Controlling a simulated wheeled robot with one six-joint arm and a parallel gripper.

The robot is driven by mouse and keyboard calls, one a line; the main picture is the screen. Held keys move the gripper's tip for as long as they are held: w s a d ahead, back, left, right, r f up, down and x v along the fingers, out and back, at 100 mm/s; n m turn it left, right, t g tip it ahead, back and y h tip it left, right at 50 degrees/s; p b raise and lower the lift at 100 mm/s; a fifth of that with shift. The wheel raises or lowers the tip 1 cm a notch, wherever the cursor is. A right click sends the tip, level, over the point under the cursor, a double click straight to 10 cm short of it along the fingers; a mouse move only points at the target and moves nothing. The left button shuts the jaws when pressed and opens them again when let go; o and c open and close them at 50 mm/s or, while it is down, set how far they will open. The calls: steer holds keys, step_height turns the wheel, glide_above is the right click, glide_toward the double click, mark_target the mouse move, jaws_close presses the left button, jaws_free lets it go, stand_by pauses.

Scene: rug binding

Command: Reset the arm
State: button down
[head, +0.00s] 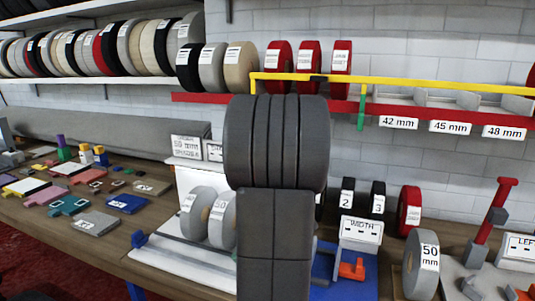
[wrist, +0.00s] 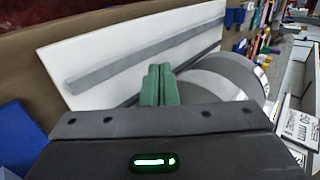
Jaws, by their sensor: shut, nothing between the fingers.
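My gripper (wrist: 160,86) shows in the wrist view as two green fingers pressed together, shut and empty. It is above the white board (wrist: 110,50), which has a grey rail along it. Grey tape rolls (wrist: 228,78) are just to the right of the fingers; I cannot tell the exact gap. In the head view my dark grey arm stands upright in the middle and hides the gripper and part of the bench behind it.
In the head view two grey rolls (head: 222,217) stand on the white board (head: 175,255). A 50 mm roll (head: 421,265) and a red post (head: 492,211) stand right. Flat coloured pieces lie left. A yellow bar (head: 420,83) and shelves of rolls (head: 110,48) are behind.

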steer(key=shift+v, duration=2.15)
